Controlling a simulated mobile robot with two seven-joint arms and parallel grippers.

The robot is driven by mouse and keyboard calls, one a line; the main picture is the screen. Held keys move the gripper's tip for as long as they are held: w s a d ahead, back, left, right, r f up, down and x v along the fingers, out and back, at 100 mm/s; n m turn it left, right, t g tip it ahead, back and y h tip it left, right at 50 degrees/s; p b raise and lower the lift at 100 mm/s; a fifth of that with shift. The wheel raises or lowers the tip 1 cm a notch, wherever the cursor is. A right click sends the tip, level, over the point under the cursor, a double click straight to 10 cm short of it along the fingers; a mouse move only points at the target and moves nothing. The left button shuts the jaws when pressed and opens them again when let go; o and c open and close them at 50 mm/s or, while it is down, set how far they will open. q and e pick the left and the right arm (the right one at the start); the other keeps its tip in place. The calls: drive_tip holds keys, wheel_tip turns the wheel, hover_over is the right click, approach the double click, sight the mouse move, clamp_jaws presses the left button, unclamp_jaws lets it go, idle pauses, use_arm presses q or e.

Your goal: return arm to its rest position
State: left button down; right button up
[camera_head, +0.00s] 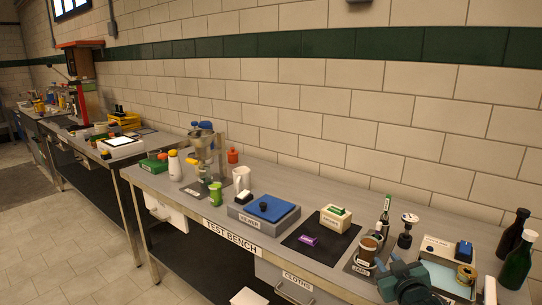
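My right gripper (398,275) shows at the bottom right as a dark teal shape, cut off by the lower edge of the picture. It is in front of the right end of the test bench (165,185), close to the jar holder there. My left gripper is not in view.
The bench carries a blue-topped box (265,210), a dark mat with a purple block (309,240), a cream box (336,217), a brown jar (367,249) and a white tray (441,250). Dark bottles (514,262) stand at the right edge. Bare bench top shows behind the boxes.

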drive_tip(key=s+a+f+g+y, duration=0.1)
drive_tip(key=s+a+f, duration=0.3)
drive_tip(key=s+f, duration=0.25)
drive_tip(key=s+a+f+g+y, duration=0.1)
drive_tip(key=s+a+f, duration=0.35)
drive_tip(key=s, duration=0.35)
drive_tip(key=s+a+f+g, duration=0.1)
drive_tip(key=s+a+f, duration=0.1)
drive_tip(key=s, duration=0.7)
drive_tip(key=s+a+f+g+y, duration=0.1)
drive_tip(key=s+a, duration=0.3)
drive_tip(key=s, duration=0.5)
drive_tip(key=shift+s+a+f+m+g+y, duration=0.15)
drive_tip(key=shift+a+f+m+g+y, duration=0.15)
drive_tip(key=shift+a+f+g, duration=0.25)
